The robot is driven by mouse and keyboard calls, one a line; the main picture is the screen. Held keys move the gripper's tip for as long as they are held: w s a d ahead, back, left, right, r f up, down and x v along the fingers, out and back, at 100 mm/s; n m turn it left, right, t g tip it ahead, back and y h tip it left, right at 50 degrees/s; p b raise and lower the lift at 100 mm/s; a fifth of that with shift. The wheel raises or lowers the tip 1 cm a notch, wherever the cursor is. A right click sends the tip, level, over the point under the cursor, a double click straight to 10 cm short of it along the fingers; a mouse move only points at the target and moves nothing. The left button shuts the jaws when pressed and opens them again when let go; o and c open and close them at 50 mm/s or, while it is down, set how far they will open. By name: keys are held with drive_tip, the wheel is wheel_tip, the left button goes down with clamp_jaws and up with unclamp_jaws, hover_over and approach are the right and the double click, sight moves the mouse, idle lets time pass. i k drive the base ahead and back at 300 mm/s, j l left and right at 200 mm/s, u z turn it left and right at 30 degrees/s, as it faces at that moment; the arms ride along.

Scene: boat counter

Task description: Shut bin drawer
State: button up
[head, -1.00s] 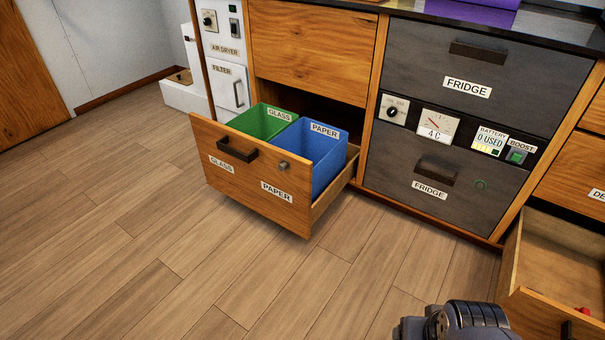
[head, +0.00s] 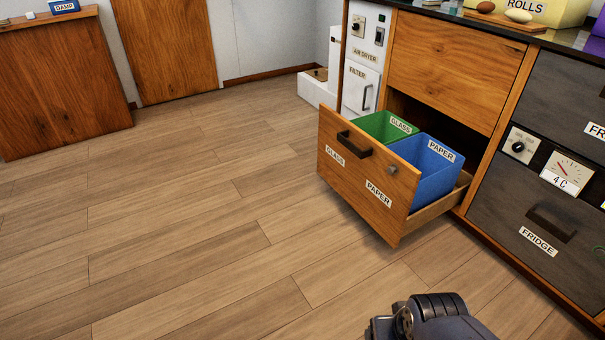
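The bin drawer (head: 369,188) is pulled well out of the wooden cabinet, low down under a closed wooden front. Its front has a dark handle (head: 355,145), a small round knob, and GLASS and PAPER labels. Inside stand a green GLASS bin (head: 384,126) and a blue PAPER bin (head: 432,170). A grey and black part of my arm shows at the bottom edge of the head view, on the floor side of the drawer and apart from it. My gripper's fingers are not visible.
The wood floor (head: 190,220) left of and before the drawer is clear. Grey fridge drawers (head: 520,205) stand to the right of it. A white air dryer and filter unit (head: 362,60) stands behind it. A wooden cabinet (head: 62,85) stands at far left.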

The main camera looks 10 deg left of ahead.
sight(354, 164)
drive_tip(key=i+u, duration=0.55)
drive_tip(key=u, duration=0.15)
drive_tip(key=i+l+u, duration=0.1)
drive_tip(key=i+u, duration=0.3)
drive_tip(key=k, duration=0.1)
